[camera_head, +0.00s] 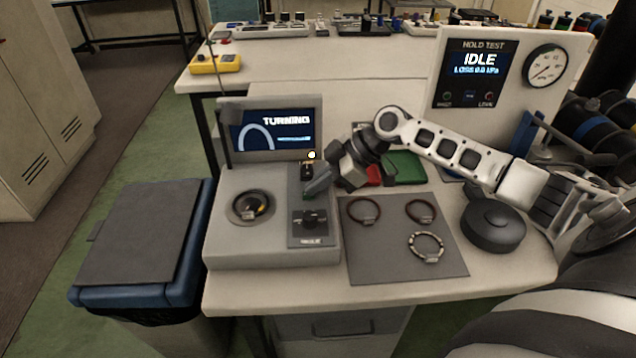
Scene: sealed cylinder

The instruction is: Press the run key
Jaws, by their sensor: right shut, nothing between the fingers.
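A grey machine (225,245) stands at the left of the bench, with a screen (276,130) that reads "TURNING" above a partial arc. Its dark control panel (310,225) has a black knob (310,217) at the front. The run key cannot be made out for certain; the gripper covers part of the panel. I cannot tell whether the tips touch it. My left gripper is out of view.
A grey mat (385,265) with several rings lies right of the machine, beside a round black object (493,226). A hold test panel (480,75) reading "IDLE" stands behind, with a gauge (545,65). A lidded blue bin (145,235) stands left of the bench.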

